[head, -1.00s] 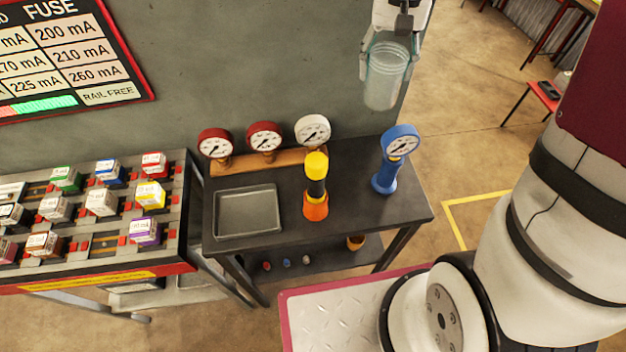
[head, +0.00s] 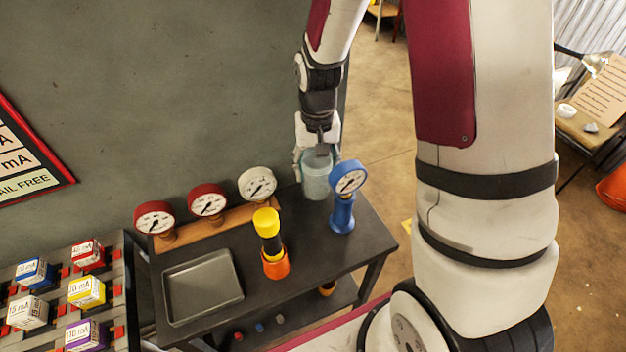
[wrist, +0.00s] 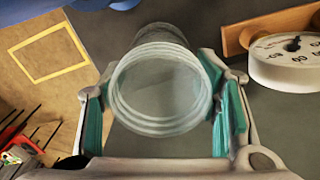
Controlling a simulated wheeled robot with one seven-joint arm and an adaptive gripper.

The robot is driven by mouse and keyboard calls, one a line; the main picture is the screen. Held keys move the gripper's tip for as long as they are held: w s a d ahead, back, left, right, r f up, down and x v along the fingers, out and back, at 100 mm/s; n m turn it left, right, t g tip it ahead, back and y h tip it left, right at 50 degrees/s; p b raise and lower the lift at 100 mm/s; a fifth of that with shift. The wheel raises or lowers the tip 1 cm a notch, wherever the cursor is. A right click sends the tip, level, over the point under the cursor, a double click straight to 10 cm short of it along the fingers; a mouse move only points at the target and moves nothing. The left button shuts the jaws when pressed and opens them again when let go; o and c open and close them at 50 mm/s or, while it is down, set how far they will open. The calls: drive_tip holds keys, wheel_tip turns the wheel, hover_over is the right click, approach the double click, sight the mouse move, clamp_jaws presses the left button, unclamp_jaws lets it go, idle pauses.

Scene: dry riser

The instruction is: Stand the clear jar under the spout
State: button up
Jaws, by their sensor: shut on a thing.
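The clear jar (head: 317,182) is upright at the back right of the dark table, just behind and left of the blue gauge. My gripper (head: 318,156) is shut on it from above, near its rim. I cannot tell whether the jar's base touches the tabletop. In the wrist view the jar's open round mouth (wrist: 160,92) faces the camera, and the teal-padded fingers of my gripper (wrist: 165,110) are on either side of it. The jar looks empty. I cannot make out a spout in any view.
The blue gauge (head: 346,190) stands close to the jar. Two red gauges (head: 207,201) and a white gauge (head: 257,185) line a wooden rack. A yellow, black and orange object (head: 270,243) stands mid-table. A grey tray (head: 203,287) lies left. Fuse boxes (head: 86,291) are further left.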

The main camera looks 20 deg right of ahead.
drive_tip(key=shift+f, duration=1.9)
drive_tip(key=shift+f, duration=0.1)
drive_tip(key=o, duration=1.4)
drive_tip(key=shift+c, duration=0.2)
